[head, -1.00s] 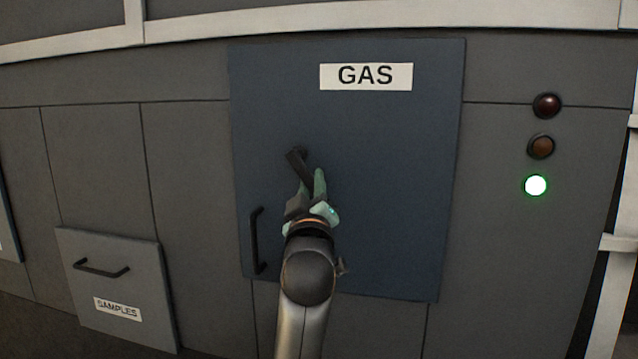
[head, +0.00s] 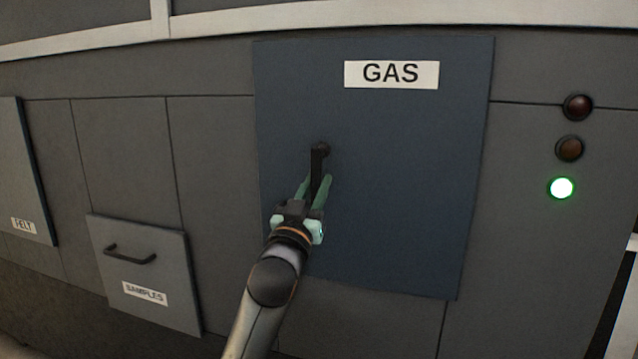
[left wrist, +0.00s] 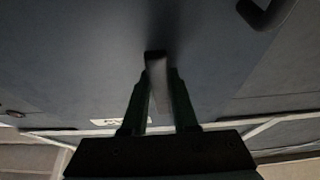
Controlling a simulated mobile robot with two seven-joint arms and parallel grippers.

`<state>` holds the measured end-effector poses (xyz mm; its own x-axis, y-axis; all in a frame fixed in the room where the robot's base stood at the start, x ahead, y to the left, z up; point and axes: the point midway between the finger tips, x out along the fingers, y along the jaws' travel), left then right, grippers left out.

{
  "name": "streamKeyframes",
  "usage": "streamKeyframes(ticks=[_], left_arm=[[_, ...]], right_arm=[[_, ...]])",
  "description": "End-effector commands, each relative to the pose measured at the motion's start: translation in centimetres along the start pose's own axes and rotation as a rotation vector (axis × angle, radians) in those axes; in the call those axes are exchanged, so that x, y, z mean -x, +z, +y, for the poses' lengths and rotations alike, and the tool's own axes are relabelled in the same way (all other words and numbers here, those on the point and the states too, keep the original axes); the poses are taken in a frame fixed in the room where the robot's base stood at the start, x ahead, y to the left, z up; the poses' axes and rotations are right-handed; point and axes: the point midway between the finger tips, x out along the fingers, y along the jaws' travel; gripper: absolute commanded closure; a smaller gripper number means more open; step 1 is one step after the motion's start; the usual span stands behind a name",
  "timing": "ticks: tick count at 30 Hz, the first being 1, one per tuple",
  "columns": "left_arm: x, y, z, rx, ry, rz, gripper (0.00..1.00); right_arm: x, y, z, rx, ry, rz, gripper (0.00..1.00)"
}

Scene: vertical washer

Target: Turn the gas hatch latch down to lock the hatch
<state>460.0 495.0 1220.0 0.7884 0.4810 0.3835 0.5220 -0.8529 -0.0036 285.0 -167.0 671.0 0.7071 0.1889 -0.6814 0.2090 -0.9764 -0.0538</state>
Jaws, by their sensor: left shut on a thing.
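The gas hatch (head: 400,200) is a blue-grey panel with a white GAS label (head: 391,74), closed flush as far as I can see. Its black latch (head: 318,155) hangs from a pivot near the middle-left of the panel and points almost straight down. My left gripper (head: 315,188) is shut on the lower part of the latch, with one green finger on each side. In the left wrist view the fingers (left wrist: 159,100) flank the dark latch (left wrist: 156,62). The hatch's handle (left wrist: 265,12) shows at the top right there; my arm hides it in the head view. My right gripper is not in view.
A samples drawer (head: 150,270) with a black handle is at the lower left, and a FELT panel (head: 25,180) is at the far left. Right of the hatch are two dark lamps and a lit green lamp (head: 561,188). The space before the hatch's right side is clear.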

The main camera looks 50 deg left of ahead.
Motion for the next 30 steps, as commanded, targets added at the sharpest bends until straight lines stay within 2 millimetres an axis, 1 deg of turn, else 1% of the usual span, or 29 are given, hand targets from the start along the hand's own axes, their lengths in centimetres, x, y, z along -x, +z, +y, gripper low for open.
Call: streamKeyframes(ticks=[13, 14, 21, 22, 30], left_arm=[[-0.01, 0.11, -0.13, -0.016, 0.002, -0.003, 1.00], [-0.01, 0.11, -0.13, -0.016, 0.002, -0.002, 0.72], [-0.01, 0.08, -0.11, -0.013, 0.003, -0.002, 0.45], [-0.01, 0.07, -0.11, -0.013, 0.003, -0.002, 0.43], [0.12, 0.05, -0.08, -0.011, 0.003, -0.001, 0.43]], right_arm=[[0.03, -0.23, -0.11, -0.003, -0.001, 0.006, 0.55], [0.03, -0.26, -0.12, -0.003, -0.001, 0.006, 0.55], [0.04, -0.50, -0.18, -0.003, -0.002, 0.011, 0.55], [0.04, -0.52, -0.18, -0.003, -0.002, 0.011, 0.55], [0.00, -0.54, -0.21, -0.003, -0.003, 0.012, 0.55]])
